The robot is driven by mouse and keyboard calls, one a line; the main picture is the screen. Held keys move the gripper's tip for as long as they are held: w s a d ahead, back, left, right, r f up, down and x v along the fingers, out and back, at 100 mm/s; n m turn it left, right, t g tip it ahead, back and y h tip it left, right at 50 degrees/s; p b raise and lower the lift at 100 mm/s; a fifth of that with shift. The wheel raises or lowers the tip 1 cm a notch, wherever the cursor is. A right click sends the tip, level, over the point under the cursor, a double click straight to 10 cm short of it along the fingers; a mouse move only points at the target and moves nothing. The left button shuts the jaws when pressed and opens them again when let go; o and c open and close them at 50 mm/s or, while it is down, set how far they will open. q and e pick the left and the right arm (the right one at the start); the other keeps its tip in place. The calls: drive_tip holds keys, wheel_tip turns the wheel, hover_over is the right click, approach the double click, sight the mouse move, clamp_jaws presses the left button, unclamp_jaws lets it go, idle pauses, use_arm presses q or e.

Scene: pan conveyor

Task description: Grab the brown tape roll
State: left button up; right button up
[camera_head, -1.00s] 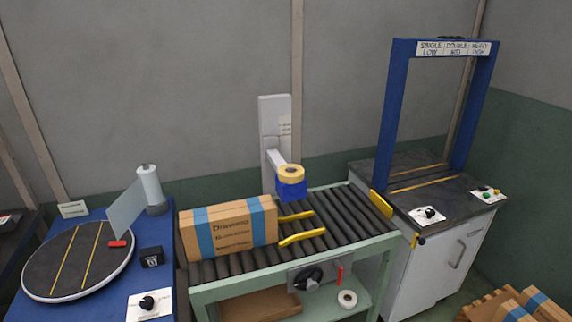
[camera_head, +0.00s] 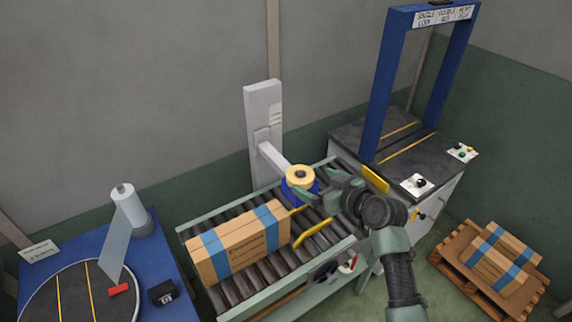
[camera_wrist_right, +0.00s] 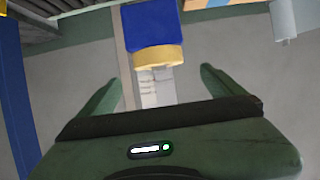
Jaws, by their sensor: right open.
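The brown tape roll (camera_head: 300,175) is a tan ring on top of a blue holder (camera_head: 297,194), at the end of a pale arm over the conveyor. In the right wrist view the roll (camera_wrist_right: 158,57) shows just ahead, between the lines of the two fingers, with the blue holder (camera_wrist_right: 152,25) next to it. My right gripper (camera_head: 313,190) is open and empty, close to the right side of the roll and holder. In the head view I cannot tell whether a finger touches them. My left gripper is not in view.
A taped carton (camera_head: 238,246) lies on the roller conveyor (camera_head: 193,241), left of the holder. Yellow guides (camera_head: 313,236) stand near my gripper. A blue arch (camera_head: 378,95) rises behind right. A pallet (camera_head: 463,282) with cartons lies on the floor at right.

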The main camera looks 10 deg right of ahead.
sight(303, 176)
drive_tip(key=shift+w+f, duration=0.25)
drive_tip(key=shift+w, duration=0.45)
drive_tip(key=shift+w+a+f+p, duration=0.15)
drive_tip(key=shift+w+p, duration=0.1)
drive_tip(key=shift+p, duration=0.15)
drive_tip(key=p+x, duration=0.1)
drive_tip(key=x, duration=0.3)
drive_tip(key=shift+a+f, duration=0.1)
drive_tip(key=shift+f, duration=0.05)
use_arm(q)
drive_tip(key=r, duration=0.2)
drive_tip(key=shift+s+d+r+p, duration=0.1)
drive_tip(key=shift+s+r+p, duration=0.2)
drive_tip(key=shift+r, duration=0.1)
use_arm(e)
drive_tip(key=shift+w+f, duration=0.25)
drive_tip(key=c, duration=1.4)
drive_tip(key=shift+c, duration=0.5)
drive_tip(key=shift+r, duration=0.2)
